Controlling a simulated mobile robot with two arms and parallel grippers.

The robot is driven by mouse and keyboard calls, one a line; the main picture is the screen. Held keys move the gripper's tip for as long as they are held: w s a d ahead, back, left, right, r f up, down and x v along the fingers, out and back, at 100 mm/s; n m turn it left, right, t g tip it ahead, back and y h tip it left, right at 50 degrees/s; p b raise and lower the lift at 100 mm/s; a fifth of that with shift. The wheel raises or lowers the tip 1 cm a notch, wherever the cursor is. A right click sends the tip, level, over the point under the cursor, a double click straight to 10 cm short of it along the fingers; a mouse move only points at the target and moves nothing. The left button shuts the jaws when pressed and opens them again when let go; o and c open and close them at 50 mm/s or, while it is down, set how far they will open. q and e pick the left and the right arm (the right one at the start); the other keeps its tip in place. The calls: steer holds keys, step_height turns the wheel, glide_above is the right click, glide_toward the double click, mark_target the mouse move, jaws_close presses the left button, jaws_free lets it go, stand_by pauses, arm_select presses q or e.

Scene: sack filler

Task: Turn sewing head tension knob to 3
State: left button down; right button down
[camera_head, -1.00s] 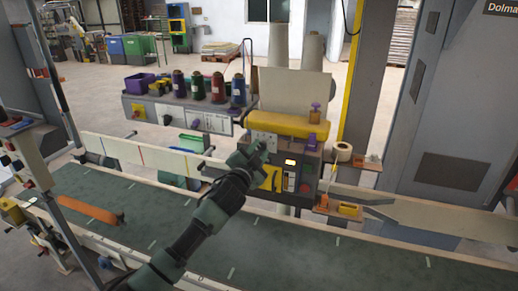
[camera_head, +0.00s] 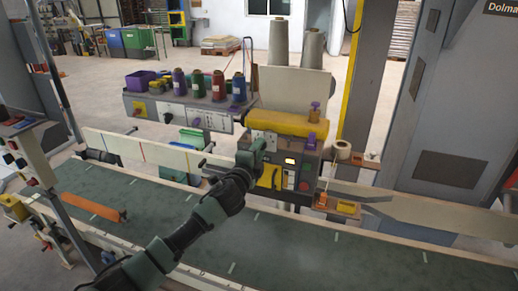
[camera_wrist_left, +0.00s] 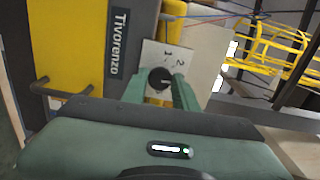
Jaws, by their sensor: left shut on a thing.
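The sewing head (camera_head: 290,123) stands behind the conveyor, with a yellow top cover and a dark front panel. My left gripper (camera_head: 254,152) reaches to the left part of this panel. In the left wrist view its green fingers (camera_wrist_left: 161,84) are closed on either side of the black tension knob (camera_wrist_left: 160,77). The knob sits on a white dial plate (camera_wrist_left: 153,51) where the numbers 1 and 2 are readable. Other numbers are hidden, and I cannot tell the knob's exact setting. In the head view my gripper hides the knob. My right gripper is not in view.
The green conveyor belt (camera_head: 180,225) runs below my left arm. An orange bar (camera_head: 93,207) lies over it at left. Several thread spools (camera_head: 218,86) stand on a rack behind. A small shelf with a tape roll (camera_head: 342,151) sits right of the sewing head.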

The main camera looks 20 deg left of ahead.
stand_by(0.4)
arm_select(q)
steer(key=c, duration=1.1)
jaws_free()
steer(key=s+b, duration=0.1)
steer(key=s, duration=0.6)
steer(key=shift+s+a+b, duration=0.15)
steer(key=shift+s+b, duration=0.25)
